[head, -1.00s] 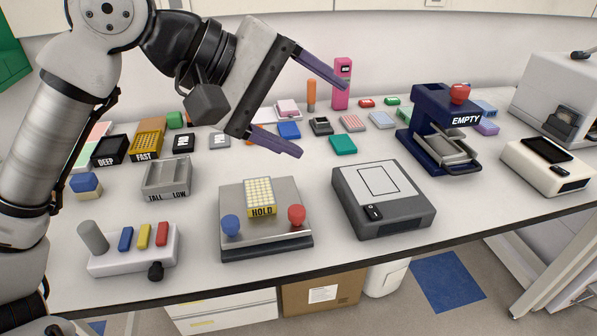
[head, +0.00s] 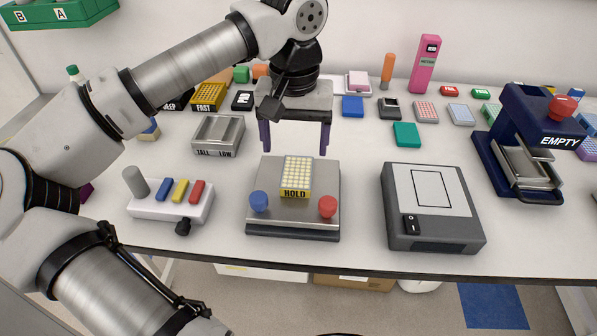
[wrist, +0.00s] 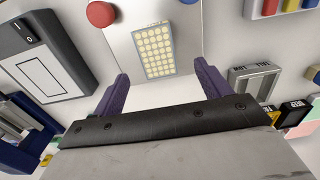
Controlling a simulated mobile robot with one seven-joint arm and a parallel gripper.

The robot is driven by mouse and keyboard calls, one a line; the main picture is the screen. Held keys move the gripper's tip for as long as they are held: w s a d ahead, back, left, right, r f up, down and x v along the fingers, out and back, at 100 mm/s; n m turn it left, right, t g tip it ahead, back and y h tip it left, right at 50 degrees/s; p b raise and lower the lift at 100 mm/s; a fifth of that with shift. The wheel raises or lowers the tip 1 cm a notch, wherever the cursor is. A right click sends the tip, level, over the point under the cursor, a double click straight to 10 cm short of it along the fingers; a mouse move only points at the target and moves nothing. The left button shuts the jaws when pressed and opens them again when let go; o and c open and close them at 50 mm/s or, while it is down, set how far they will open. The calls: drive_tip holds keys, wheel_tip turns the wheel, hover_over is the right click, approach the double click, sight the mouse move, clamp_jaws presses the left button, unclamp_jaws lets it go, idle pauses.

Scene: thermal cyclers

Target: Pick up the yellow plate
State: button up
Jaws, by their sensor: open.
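The yellow plate (head: 296,178) has rows of pale wells and a yellow front edge marked HOLD. It lies on a grey metal station (head: 271,214) between a blue knob (head: 259,202) and a red knob (head: 327,207). My gripper (head: 293,152) points down just behind the station, its two purple fingers spread wide and empty. In the wrist view the yellow plate (wrist: 158,52) lies beyond the fingertips, between their lines, and the fingers (wrist: 160,75) do not touch it. Another yellow plate (head: 208,96), marked FAST, sits further back on the left.
A grey flat device (head: 433,207) stands to the right of the station. A box with coloured levers (head: 170,196) and a TALL/LOW rack (head: 218,134) stand to the left. A navy press marked EMPTY (head: 520,150) is at the far right. Small items line the back.

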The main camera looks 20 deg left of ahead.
sight(298, 172)
drive_tip(key=shift+s+d+f+p, duration=0.15)
drive_tip(key=shift+f+p, duration=0.3)
drive_tip(key=shift+f, duration=1.2)
drive_tip(key=shift+w+d+f+p, duration=0.15)
drive_tip(key=shift+f+p, duration=0.3)
drive_tip(key=shift+f, duration=1.2)
drive_tip(key=shift+s, duration=0.1)
drive_tip(key=c, duration=1.1)
drive_tip(key=shift+o, duration=0.2)
drive_tip(key=shift+r, duration=0.15)
